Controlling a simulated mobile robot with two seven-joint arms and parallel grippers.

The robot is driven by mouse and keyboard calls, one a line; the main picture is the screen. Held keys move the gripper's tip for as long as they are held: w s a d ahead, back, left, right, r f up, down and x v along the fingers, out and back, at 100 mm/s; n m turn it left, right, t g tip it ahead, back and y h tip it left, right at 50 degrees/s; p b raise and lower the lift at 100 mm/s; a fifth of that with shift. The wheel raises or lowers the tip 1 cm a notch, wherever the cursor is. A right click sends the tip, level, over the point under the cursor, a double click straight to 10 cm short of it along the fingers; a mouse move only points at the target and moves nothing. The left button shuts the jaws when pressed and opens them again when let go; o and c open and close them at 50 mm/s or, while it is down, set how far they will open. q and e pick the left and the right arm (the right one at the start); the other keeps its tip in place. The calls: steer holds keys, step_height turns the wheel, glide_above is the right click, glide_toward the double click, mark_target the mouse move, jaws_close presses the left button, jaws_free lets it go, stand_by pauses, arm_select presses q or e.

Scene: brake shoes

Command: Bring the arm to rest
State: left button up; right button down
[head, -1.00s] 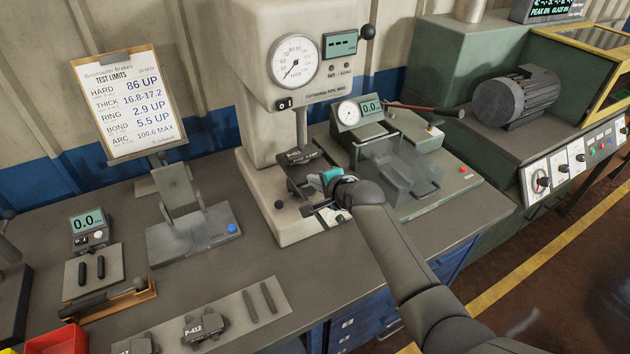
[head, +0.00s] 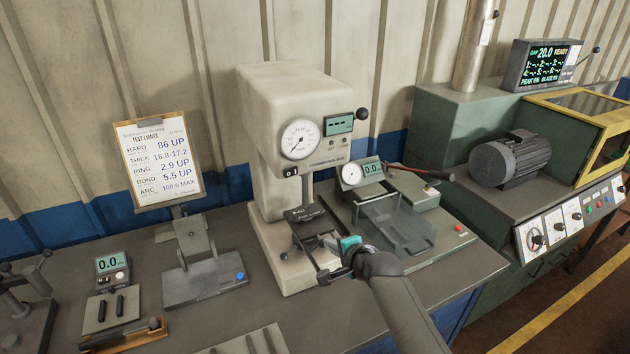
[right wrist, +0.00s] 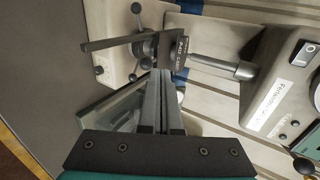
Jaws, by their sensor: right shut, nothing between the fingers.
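My right gripper (head: 328,272) is in front of the hardness press (head: 292,115), near its small table. Its fingers are together and empty; they also show in the right wrist view (right wrist: 163,75). A dark brake shoe (head: 308,220) marked P-411 or similar sits on the press's table under the ram, just beyond the fingertips. The shoe also shows in the right wrist view (right wrist: 177,52), beside the press's ram (right wrist: 225,67). I cannot tell whether the fingertips touch anything. My left gripper is not in view.
A limits clipboard (head: 160,165) stands behind a grey fixture (head: 205,285) with a blue button. A green gauge fixture (head: 450,235) is right of the press, close to my right arm. A motor-driven machine (head: 510,160) stands farther right. Bench front is mostly clear.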

steer(key=s+d+f+n+g+h, duration=0.1)
steer(key=s+f+n+g, duration=0.3)
steer(key=s, duration=0.6)
steer(key=s+d+f+n, duration=0.1)
steer(key=s+n, duration=0.4)
steer(key=s, duration=0.5)
steer(key=s+d+r+n+g+h, duration=0.2)
steer(key=s+d+n, duration=0.15)
steer(key=s, duration=0.55)
steer(key=s+d+r+n+g+h, duration=0.15)
steer(key=s+n, duration=0.25)
steer(key=s, duration=0.6)
step_height(320, 180, down, 34)
steer(key=s+g+b, duration=0.2)
steer(key=b, duration=0.8)
steer(key=s+d+f+b, duration=0.1)
steer(key=s+f+b, duration=0.3)
steer(key=s+f, duration=0.3)
steer(key=s+d+f+b, duration=0.2)
steer(key=s+f+b, duration=0.2)
steer(key=f, duration=0.9)
steer(key=s, duration=0.3)
steer(key=shift+s+f+g+b, duration=0.25)
steer(key=shift+s+g+b, duration=0.05)
steer(key=shift+s+g, duration=0.05)
